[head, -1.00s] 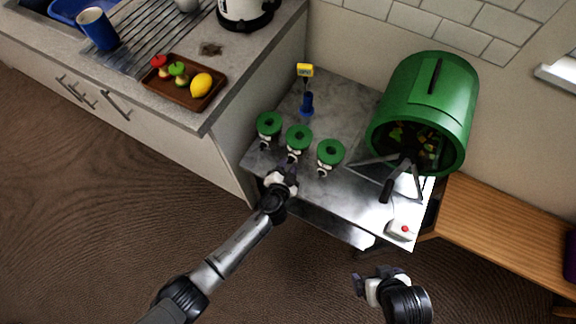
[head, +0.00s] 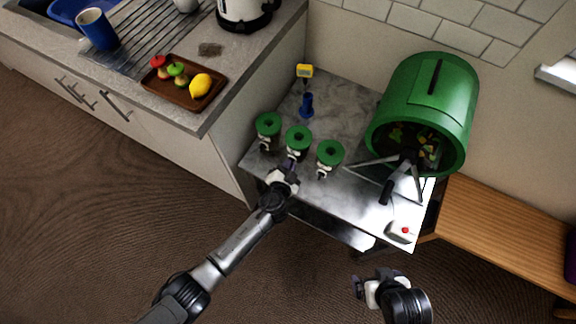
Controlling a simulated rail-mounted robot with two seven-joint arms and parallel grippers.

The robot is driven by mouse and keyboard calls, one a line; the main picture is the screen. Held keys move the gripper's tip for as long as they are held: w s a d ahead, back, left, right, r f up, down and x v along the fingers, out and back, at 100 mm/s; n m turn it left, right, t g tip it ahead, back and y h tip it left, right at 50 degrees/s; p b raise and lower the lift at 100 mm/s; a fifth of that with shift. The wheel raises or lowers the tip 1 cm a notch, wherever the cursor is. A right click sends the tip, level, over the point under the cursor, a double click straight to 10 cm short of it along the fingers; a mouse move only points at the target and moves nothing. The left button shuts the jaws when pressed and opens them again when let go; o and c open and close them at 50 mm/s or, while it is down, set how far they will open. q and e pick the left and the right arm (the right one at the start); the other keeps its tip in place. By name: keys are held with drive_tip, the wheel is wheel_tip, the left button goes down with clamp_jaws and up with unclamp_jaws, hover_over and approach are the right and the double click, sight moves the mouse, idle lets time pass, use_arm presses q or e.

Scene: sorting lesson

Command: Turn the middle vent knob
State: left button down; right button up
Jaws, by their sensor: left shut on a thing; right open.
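Three green-topped knobs stand in a row on the marble-topped table (head: 345,88): the left knob (head: 268,121), the middle knob (head: 297,136) and the right knob (head: 329,152). My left gripper (head: 290,165) reaches the front of the middle knob and is shut on its lower part. The jaws are small here, and the exact contact is partly hidden by the gripper. My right gripper (head: 365,286) is open and empty, over the floor in front of the table.
A green drum (head: 432,85) on a metal stand is at the table's right. A white box with a red button (head: 402,230) sits at the front right corner. A blue and yellow thermometer-like item (head: 306,104) stands behind the knobs. A counter with a fruit tray (head: 160,94) is at left.

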use_arm(q)
drive_tip(key=shift+f+b, duration=0.15)
drive_tip(key=shift+b, duration=0.25)
drive_tip(key=shift+m+b, duration=0.4)
drive_tip(key=shift+m, duration=0.1)
drive_tip(key=c, duration=1.2)
unclamp_jaws()
drive_tip(key=shift+s+r, duration=0.1)
drive_tip(key=shift+r, duration=0.1)
